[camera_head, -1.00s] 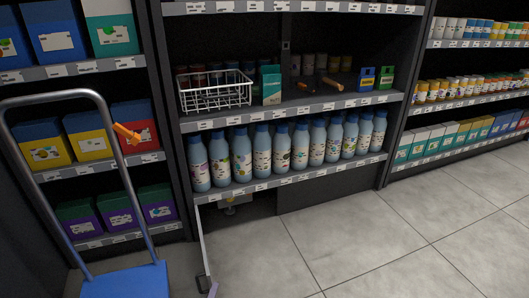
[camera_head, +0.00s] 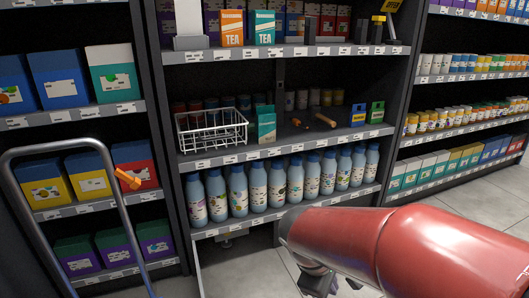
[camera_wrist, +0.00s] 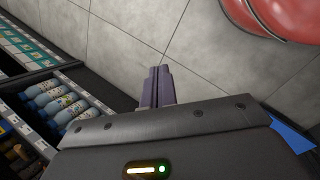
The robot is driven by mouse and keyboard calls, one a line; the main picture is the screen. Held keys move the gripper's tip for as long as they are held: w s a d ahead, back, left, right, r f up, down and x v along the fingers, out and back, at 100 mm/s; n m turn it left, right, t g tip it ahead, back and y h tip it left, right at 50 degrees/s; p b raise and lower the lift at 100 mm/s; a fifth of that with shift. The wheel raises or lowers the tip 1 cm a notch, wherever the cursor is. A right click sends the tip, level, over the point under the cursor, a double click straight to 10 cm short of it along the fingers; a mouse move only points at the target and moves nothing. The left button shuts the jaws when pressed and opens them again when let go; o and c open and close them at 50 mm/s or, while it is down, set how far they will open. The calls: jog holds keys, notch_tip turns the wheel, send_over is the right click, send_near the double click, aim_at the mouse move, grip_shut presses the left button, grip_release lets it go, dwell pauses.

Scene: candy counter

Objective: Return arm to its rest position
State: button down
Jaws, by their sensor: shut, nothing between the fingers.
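My gripper (camera_wrist: 157,80) shows in the wrist view with its two dark purple-grey fingers pressed together and nothing between them. It hangs over bare tile floor, apart from the shelves. In the head view my red arm (camera_head: 390,245) crosses the lower right in front of the shelving. Part of my red arm also shows at the wrist view's top right.
Blue-capped bottles (camera_head: 259,187) line the lower middle shelf, also at left in the wrist view (camera_wrist: 50,105). Above them stand a white wire basket (camera_head: 212,130) and a green box (camera_head: 265,123). A trolley handle (camera_head: 60,143) rises at left. Tiled floor (camera_wrist: 125,35) is clear.

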jog(key=s+d+r+m+t+y+p, duration=0.1)
jog(key=s+r+m+t+y, duration=0.3)
jog(key=s+r+m, duration=0.6)
jog(key=shift+s+d+r+m+y+p, duration=0.25)
jog(key=shift+r+m+p, duration=0.2)
jog(key=shift+m+p, duration=0.25)
jog(key=shift+w+a, duration=0.1)
jog(key=shift+w, duration=0.05)
dwell(1.1)
